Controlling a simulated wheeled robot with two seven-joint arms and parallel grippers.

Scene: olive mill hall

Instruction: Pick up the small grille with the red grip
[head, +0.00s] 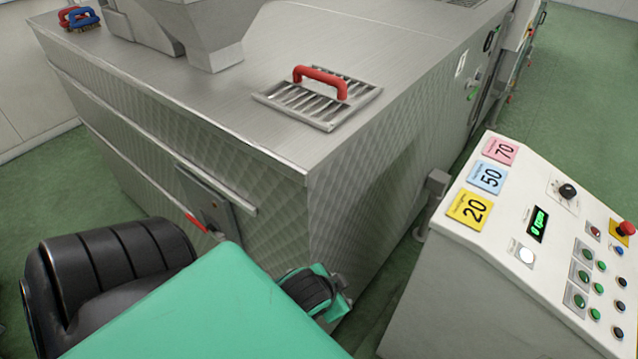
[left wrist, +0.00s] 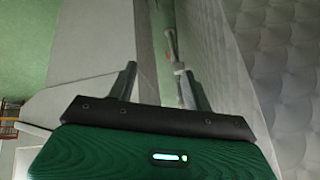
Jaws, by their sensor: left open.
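The small grille (head: 318,98) with the red grip (head: 321,80) lies flat on the steel machine top, near its right edge, in the head view. Its grip is a red arched handle standing up over the metal slats. My left gripper's fingers (left wrist: 156,68) show in the left wrist view, open with nothing between them. They are beside the patterned steel side of the machine, and the grille is not in that view. In the head view my green arm hides most of the left gripper, low in front of the machine and away from the grille. My right gripper is not in view.
The steel machine (head: 225,120) fills the middle. A steel hopper (head: 205,35) stands on it left of the grille. Red and blue brushes (head: 80,18) lie at the far left corner. A control panel (head: 535,235) with buttons stands at the right. Green floor (head: 590,100) lies beyond.

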